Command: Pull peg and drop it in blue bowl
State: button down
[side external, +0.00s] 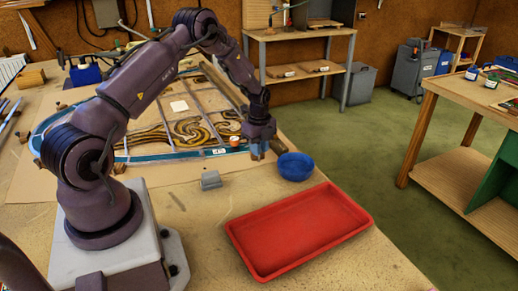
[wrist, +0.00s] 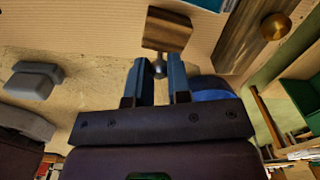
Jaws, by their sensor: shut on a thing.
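My gripper (side external: 257,151) points down beside the near right corner of the leaded panel (side external: 188,104). In the wrist view its blue fingers (wrist: 160,76) are closed on the grey metal peg (wrist: 159,68). The peg's end meets a brown wooden block (wrist: 167,30); I cannot tell whether it is still seated in it. The block also shows just right of the fingers in the side view (side external: 278,146). The blue bowl (side external: 296,167) stands right of the gripper at the table edge. It is partly hidden behind the gripper body in the wrist view (wrist: 210,90).
A red tray (side external: 300,232) lies in front of the bowl. A grey block (side external: 210,180) sits on the bare table left of the gripper; it also shows in the wrist view (wrist: 35,80). A wooden strip with a brass knob (wrist: 277,26) lies near the block.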

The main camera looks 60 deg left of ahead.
jog(key=shift+r, duration=1.4)
jog(key=shift+r, duration=2.5)
jog(key=shift+r, duration=0.1)
jog(key=shift+w+d+r, duration=0.2)
jog(key=w+d, duration=0.7)
jog(key=d, duration=0.2)
jog(key=shift+w, duration=0.15)
